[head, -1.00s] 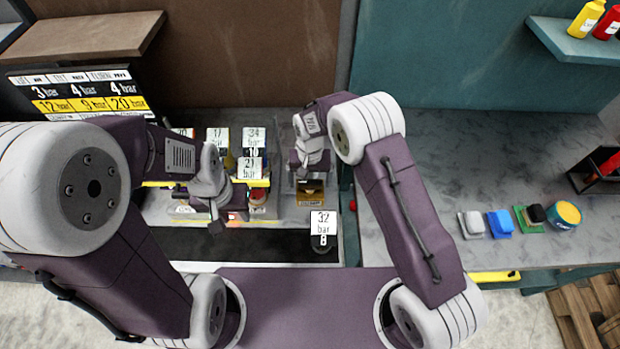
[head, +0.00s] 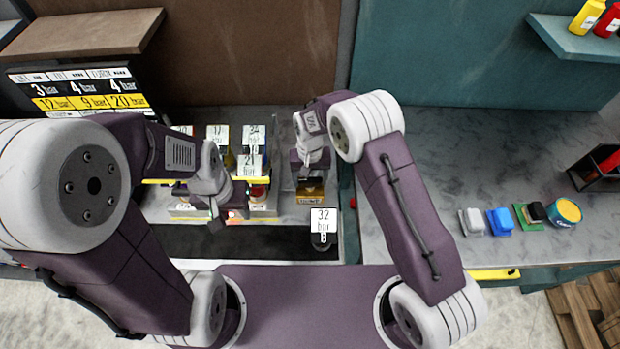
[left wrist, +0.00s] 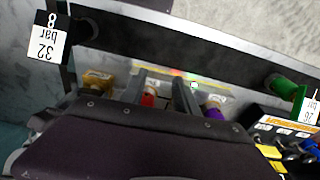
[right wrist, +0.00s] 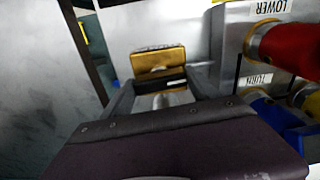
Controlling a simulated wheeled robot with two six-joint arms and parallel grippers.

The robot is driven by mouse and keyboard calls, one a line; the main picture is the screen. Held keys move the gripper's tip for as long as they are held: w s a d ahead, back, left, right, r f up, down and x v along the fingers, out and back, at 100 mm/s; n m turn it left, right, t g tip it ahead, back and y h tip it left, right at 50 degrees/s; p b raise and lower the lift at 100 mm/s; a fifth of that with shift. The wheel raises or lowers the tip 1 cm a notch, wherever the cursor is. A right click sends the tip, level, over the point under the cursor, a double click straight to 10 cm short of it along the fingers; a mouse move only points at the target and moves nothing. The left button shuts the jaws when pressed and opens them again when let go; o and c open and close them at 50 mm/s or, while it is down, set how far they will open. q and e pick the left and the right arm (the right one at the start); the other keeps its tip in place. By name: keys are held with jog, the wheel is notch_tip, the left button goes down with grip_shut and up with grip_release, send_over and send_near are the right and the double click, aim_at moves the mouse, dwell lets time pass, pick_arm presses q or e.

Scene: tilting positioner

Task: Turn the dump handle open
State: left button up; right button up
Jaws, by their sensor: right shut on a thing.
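A brass-coloured block (right wrist: 158,62) with a dark band and small lettering stands ahead of my right gripper (right wrist: 165,88) in the right wrist view. In the head view my right gripper (head: 311,172) is just behind the brass block (head: 310,193). My left gripper (left wrist: 162,78) is open, its fingers apart, above the valve bank; a red knob (left wrist: 148,100) shows between them.
Tagged valves (head: 250,165) crowd the bench left of my right gripper. A 32 bar tag (head: 323,220) is in front.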

jog(key=n, duration=0.4)
jog(key=shift+w+b, duration=0.1)
jog(key=shift+b, duration=0.2)
jog(key=n, duration=0.4)
jog(key=shift+r+n, duration=0.1)
jog(key=shift+n, duration=0.3)
jog(key=n, duration=0.4)
jog(key=shift+b, duration=0.4)
jog(key=shift+n, duration=2.1)
jog(key=o, duration=1.2)
jog(key=shift+o, duration=0.8)
